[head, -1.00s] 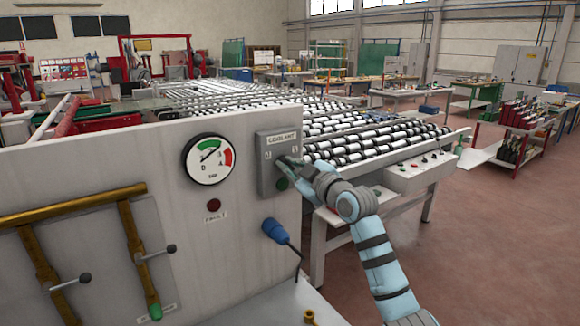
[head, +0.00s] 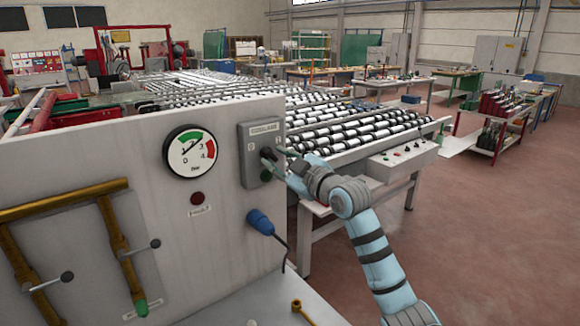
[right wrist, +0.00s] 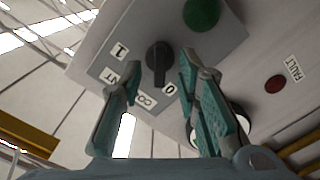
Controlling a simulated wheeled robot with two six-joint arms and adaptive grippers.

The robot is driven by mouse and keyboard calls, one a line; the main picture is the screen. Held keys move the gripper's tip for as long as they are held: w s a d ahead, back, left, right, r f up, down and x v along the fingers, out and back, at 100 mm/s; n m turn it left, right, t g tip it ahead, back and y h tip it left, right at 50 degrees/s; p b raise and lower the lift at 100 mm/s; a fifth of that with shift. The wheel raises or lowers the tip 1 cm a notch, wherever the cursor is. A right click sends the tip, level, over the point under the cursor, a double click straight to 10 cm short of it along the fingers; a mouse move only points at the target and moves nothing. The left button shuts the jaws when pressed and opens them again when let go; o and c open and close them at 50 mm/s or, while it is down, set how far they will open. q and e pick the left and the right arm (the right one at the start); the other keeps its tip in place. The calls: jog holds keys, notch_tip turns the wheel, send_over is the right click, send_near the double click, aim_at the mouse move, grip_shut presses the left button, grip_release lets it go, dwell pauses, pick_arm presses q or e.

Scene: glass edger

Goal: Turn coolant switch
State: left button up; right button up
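The coolant switch is a black rotary knob (right wrist: 158,62) on a grey box (head: 247,172) fixed to the white panel. In the right wrist view one end of the knob lies near the "0" label, with the "I" label off to the left. My right gripper (right wrist: 158,78) is open, one finger on each side of the knob with gaps showing. In the head view the right gripper (head: 281,164) is at the front of the box and partly covers it. Whether the fingertips touch the box is unclear. My left gripper is not in view.
A green button or lamp (right wrist: 201,12) sits on the same box. A red fault lamp (head: 197,198), a pressure gauge (head: 190,153) and a blue plug (head: 260,222) are on the panel nearby. Brass pipes (head: 60,202) with levers are at left. A roller conveyor (head: 360,140) stands behind.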

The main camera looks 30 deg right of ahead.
jog(key=s+d, duration=0.1)
jog(key=s, duration=0.8)
jog(key=shift+s+d, duration=0.15)
jog(key=shift+s, duration=0.15)
jog(key=shift+w, duration=0.15)
